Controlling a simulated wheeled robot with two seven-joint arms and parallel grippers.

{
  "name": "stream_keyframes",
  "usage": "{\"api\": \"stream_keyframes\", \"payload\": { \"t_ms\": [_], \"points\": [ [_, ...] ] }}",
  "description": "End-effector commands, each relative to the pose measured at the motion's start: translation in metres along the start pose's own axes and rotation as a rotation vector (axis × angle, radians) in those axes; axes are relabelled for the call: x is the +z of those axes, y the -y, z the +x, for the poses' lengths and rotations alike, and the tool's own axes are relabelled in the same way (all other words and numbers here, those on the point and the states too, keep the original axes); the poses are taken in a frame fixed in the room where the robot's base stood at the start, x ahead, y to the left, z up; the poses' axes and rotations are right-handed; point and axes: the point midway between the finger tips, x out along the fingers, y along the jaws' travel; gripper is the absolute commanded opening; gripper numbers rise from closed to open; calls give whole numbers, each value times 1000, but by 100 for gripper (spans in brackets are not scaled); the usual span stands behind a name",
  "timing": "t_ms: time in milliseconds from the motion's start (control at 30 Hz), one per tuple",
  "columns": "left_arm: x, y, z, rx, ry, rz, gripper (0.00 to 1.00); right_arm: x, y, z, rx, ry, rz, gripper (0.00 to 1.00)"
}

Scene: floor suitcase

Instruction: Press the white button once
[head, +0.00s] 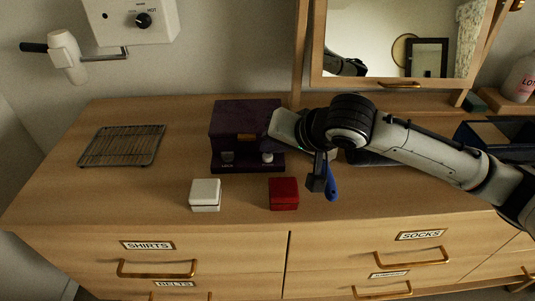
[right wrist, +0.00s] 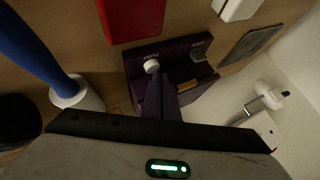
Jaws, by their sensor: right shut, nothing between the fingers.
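The white button (head: 267,157) is a small round knob on the front ledge of a dark purple box (head: 246,117). It also shows in the right wrist view (right wrist: 151,66), beside a label. My right gripper (head: 270,138) reaches in from the right, above the right part of the box. In the right wrist view its dark fingers (right wrist: 166,82) are shut and empty, with their tips close to the white button. I cannot tell whether they touch it. My left gripper is not in view.
A white box (head: 205,194) and a red box (head: 283,193) stand in front of the ledge. A wire rack (head: 123,146) lies at left. A mirror (head: 400,40) stands behind.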

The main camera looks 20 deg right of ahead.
Motion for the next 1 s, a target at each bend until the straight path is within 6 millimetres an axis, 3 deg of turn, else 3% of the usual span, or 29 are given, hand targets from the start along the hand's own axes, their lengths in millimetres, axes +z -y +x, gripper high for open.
{"api": "stream_keyframes", "payload": {
  "t_ms": [1000],
  "points": [
    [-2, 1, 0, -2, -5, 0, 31, 5, -5, 7, 2, 2, 0, 0]
  ]
}}
